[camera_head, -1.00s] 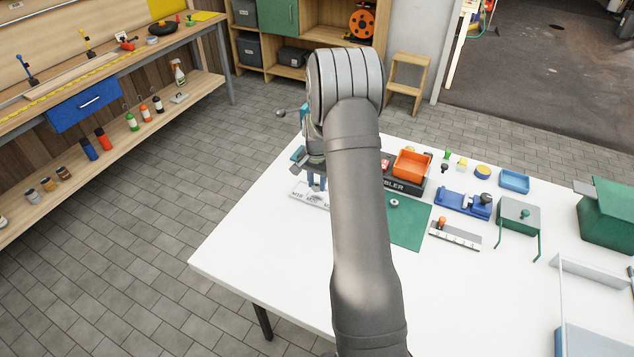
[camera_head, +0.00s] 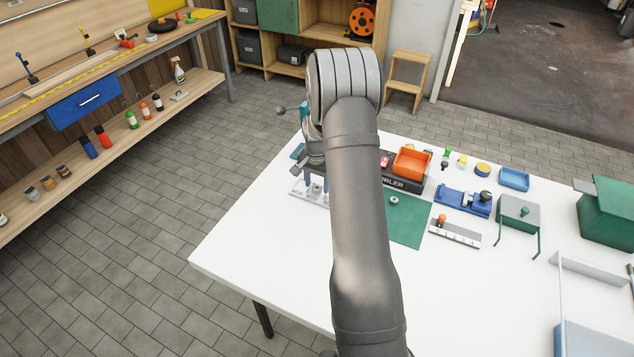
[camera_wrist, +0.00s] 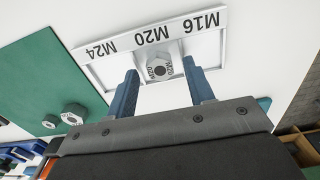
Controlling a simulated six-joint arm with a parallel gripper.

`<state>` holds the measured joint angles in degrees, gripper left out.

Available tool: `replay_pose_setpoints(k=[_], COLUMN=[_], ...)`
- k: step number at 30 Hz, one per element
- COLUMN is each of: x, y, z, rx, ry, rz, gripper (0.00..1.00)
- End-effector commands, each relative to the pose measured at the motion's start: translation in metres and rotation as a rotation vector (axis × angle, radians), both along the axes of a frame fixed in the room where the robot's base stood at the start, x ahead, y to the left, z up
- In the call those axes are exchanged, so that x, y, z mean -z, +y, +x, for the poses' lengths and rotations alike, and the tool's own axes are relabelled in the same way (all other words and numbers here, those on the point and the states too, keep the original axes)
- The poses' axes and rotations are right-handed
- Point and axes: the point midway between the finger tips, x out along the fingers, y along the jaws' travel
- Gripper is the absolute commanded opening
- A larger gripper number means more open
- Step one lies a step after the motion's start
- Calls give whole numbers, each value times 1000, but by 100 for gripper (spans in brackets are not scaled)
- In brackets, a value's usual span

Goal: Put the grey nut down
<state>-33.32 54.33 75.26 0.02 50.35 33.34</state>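The grey nut (camera_wrist: 160,68), a hexagon with M20 on it, lies in the middle compartment of the pale sorting tray (camera_wrist: 98,70), beside the M20 label. In the wrist view my gripper (camera_wrist: 161,72) is open, with one blue finger on each side of the nut and a visible gap to both. In the head view my gripper (camera_head: 315,183) is over the tray (camera_head: 298,191) at the table's left, partly hidden by my arm. The nut shows only as a small grey spot there.
A green mat (camera_head: 405,228) with another nut (camera_head: 394,200) lies right of the tray. An orange bin (camera_head: 411,163) stands behind the mat. The white table's front left is clear.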

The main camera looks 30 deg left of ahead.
Motion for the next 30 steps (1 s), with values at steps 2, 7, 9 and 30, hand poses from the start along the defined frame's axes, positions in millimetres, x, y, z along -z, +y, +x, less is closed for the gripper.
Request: replay_pose_setpoints(k=[2, 7, 9, 30], x=[0, -5, -14, -131], y=[0, 0, 0, 0], z=[0, 0, 0, 0], rx=[0, 0, 0, -1], ry=[0, -1, -2, 1], rz=[0, 0, 1, 0], gripper=[48, 48, 48, 48])
